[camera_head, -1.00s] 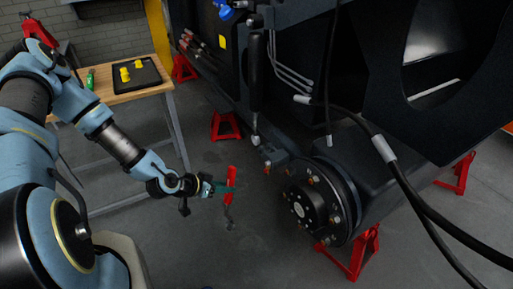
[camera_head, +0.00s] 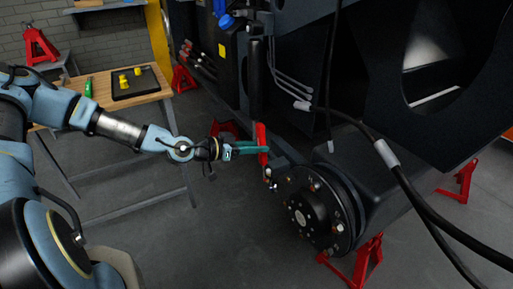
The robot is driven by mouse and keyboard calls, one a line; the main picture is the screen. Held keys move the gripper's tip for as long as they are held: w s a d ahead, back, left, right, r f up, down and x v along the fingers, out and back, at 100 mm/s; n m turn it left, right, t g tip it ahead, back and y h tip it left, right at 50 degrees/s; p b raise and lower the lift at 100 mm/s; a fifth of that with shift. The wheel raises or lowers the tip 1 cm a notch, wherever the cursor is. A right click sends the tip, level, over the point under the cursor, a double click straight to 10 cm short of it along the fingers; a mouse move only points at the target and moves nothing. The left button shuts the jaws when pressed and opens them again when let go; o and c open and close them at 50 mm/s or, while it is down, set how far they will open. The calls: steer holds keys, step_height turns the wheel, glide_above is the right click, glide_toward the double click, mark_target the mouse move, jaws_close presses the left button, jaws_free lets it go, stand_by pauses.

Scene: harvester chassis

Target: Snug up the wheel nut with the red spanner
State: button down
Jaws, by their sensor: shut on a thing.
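My gripper (camera_head: 250,148) is shut on the red spanner (camera_head: 262,140). The spanner hangs upright from the jaws with its head pointing down. The head is close to the upper left rim of the black wheel hub (camera_head: 318,208); I cannot tell whether it touches anything. Several wheel nuts, some of them copper-coloured, sit around the hub face. One nut (camera_head: 316,186) shows near the top of the hub. Which nut the task means does not show.
Black hoses (camera_head: 385,155) hang in front of the chassis, right of the hub. Red jack stands (camera_head: 358,262) stand under and near the axle. A wooden workbench (camera_head: 150,98) with a black tray and yellow pieces is at the left. The floor between bench and hub is clear.

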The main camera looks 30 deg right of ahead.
steer(key=d, duration=0.4)
steer(key=shift+s+d+r+b, duration=0.1)
steer(key=shift+s+d+b, duration=0.05)
steer(key=shift+d+b, duration=0.2)
steer(key=shift+b, duration=0.3)
stand_by(0.6)
steer(key=shift+d, duration=0.15)
stand_by(0.4)
